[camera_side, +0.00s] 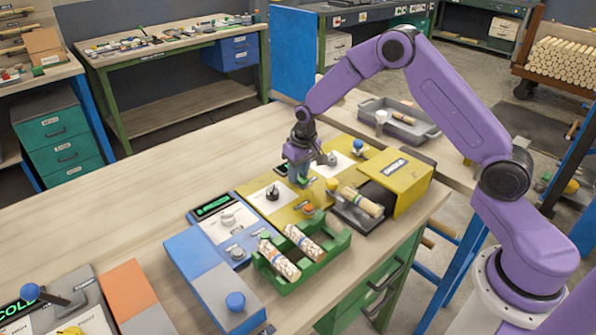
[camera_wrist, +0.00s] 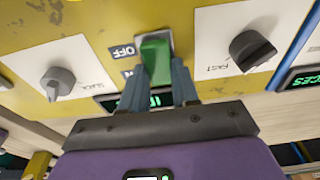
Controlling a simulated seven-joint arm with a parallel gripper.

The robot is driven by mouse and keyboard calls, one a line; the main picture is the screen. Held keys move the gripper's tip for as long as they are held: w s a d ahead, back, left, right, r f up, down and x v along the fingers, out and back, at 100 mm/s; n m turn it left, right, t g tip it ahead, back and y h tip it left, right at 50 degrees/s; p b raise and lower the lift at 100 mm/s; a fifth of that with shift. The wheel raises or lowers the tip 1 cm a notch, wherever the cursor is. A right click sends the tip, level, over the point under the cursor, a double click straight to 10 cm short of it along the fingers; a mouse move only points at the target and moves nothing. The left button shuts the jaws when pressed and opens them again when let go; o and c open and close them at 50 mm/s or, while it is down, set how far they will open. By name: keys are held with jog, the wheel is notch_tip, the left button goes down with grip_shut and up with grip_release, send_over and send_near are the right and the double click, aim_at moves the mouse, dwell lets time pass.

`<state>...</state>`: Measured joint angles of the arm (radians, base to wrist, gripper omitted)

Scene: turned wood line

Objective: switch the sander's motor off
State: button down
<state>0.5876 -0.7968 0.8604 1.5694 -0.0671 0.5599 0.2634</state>
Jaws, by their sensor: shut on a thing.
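The yellow machine panel (camera_wrist: 98,22) fills the top of the wrist view; it is also in the side view (camera_side: 318,197), mid-bench. A green switch lever (camera_wrist: 156,50) stands on the panel beside an "OFF" label (camera_wrist: 122,51). A second label below it is partly hidden by my finger. My gripper (camera_wrist: 163,84) is shut on the green lever, one finger on each side. In the side view my gripper (camera_side: 299,176) is down at the panel and hides most of the lever. I cannot tell which label the lever leans toward.
A dark knob (camera_wrist: 250,50) and a grey knob (camera_wrist: 60,82) flank the lever. A green-lit display (camera_wrist: 150,101) is partly behind my fingers. In the side view, a green tray (camera_side: 296,284) holds speckled turned pieces, and a blue-knobbed box (camera_side: 205,270) stands left of it.

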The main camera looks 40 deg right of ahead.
jog(key=shift+s+t, duration=0.1)
jog(key=shift+t, duration=0.4)
jog(key=c, duration=0.8)
grip_release()
jog(key=shift+c, duration=0.2)
jog(key=shift+r, duration=0.1)
jog(key=v, duration=1.7)
jog(key=shift+r, duration=0.15)
jog(key=shift+s, duration=0.1)
